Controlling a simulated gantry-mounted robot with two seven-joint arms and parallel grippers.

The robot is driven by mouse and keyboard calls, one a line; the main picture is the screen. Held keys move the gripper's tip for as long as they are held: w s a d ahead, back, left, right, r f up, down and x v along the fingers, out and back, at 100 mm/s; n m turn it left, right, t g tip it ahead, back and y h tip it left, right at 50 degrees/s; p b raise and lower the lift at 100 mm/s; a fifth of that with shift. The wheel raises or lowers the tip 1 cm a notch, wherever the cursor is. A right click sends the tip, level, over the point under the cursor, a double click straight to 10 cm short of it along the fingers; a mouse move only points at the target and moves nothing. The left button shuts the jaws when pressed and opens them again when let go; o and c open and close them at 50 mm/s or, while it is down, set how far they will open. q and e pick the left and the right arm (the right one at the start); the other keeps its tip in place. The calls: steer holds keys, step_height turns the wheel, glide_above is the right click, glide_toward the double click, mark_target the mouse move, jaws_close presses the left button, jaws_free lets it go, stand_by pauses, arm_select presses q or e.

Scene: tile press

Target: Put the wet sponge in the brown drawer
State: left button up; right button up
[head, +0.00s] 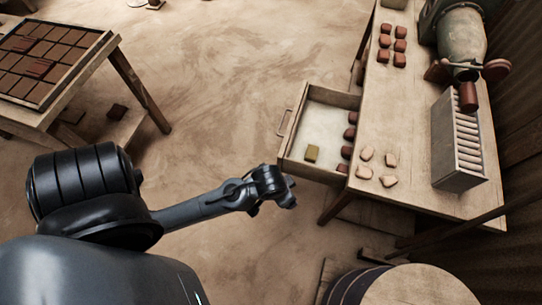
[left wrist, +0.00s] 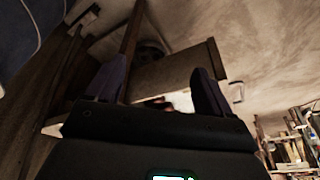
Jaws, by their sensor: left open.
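The brown wooden drawer (head: 293,157) is pulled out from the left side of the long workbench. Inside it, near its front corner, lies a small olive-yellow block (head: 312,153) that looks like the sponge; I cannot tell whether it is wet. Several dark red pieces (head: 350,133) lie along the drawer's right side. My left gripper (head: 287,197) is just outside the drawer's near corner, apart from the sponge. In the left wrist view its two fingers (left wrist: 158,82) are spread with nothing held, and a wooden box-like part (left wrist: 170,74) shows beyond them. My right gripper is out of view.
The workbench (head: 407,124) carries red blocks (head: 399,45), pale pieces (head: 365,172), a slatted rack (head: 445,148) and a press-like machine (head: 461,40). A table with a tile tray (head: 103,41) stands at left. A round-topped barrel (head: 420,288) is at the bottom right. Open floor lies between.

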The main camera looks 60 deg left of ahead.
arm_select(q)
steer(key=s+r+m, duration=0.2)
steer(key=s+r, duration=0.2)
steer(key=s, duration=0.1)
steer(key=shift+d, duration=0.4)
steer(key=shift+r, duration=0.1)
